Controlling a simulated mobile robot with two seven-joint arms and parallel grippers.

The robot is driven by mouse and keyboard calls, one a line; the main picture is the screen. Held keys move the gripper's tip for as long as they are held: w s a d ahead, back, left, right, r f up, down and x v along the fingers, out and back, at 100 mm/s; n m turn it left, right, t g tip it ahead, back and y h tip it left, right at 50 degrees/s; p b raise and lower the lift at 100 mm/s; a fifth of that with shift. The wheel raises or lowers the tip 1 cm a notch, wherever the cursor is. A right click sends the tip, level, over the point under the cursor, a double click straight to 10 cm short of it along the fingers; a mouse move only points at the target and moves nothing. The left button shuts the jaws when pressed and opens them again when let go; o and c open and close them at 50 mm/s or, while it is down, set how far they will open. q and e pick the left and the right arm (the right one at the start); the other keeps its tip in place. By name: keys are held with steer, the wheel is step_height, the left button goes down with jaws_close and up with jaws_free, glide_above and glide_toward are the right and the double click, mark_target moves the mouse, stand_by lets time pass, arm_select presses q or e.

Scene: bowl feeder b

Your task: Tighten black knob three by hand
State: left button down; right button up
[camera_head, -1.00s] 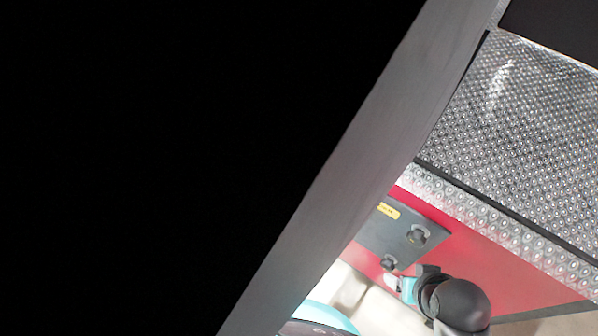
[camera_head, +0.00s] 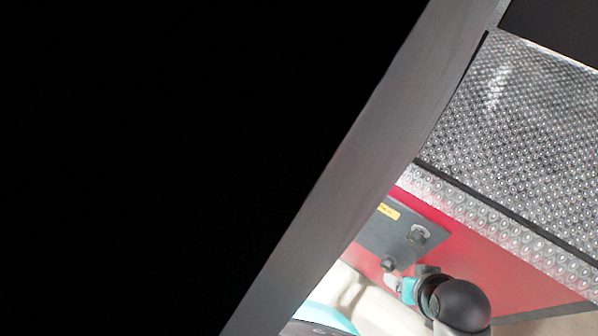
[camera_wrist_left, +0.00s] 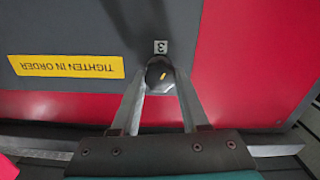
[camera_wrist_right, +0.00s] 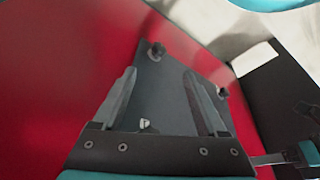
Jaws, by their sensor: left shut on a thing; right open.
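Black knob three (camera_wrist_left: 160,75) sits at the edge of the dark grey panel, beside a small label (camera_wrist_left: 161,47) reading 3. My left gripper (camera_wrist_left: 159,72) is shut on this knob, with a finger on each side; the fingers cover part of it. My right gripper (camera_wrist_right: 160,78) is open and empty, its fingers apart over the panel (camera_wrist_right: 165,95). Two dark knobs show there, one near the top (camera_wrist_right: 157,50) and one at the right (camera_wrist_right: 222,93). In the head view the panel shows two knobs (camera_head: 419,234) (camera_head: 389,264); knob three cannot be made out.
A yellow label (camera_wrist_left: 66,66) reads TIGHTEN IN ORDER, upside down. The panel is mounted on a red surface (camera_head: 480,250). A textured metallic surface (camera_head: 520,140) lies beyond it. A grey slanted beam (camera_head: 350,170) and blackness block most of the head view.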

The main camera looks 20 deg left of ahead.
arm_select(q)
steer(key=shift+m, duration=0.3)
steer(key=shift+m+p, duration=0.4)
steer(key=shift+m, duration=0.3)
steer(key=shift+m+p, duration=0.35)
steer(key=shift+m, duration=0.45)
steer(key=m+p, duration=0.1)
steer(key=m, duration=0.3)
steer(key=shift+m, duration=0.3)
steer(key=m, duration=0.4)
steer(key=shift+d+f, duration=0.1)
steer(key=m, duration=0.3)
steer(key=shift+m, duration=0.5)
arm_select(e)
steer(key=shift+g, duration=0.5)
steer(key=f, duration=0.1)
steer(key=s+f, duration=0.1)
steer(key=f, duration=0.3)
steer(key=shift+s+d+f, duration=0.1)
steer(key=shift+s+f, duration=0.05)
steer(key=shift+s, duration=0.25)
arm_select(q)
steer(key=shift+s, duration=0.1)
arm_select(e)
steer(key=shift+w, duration=0.15)
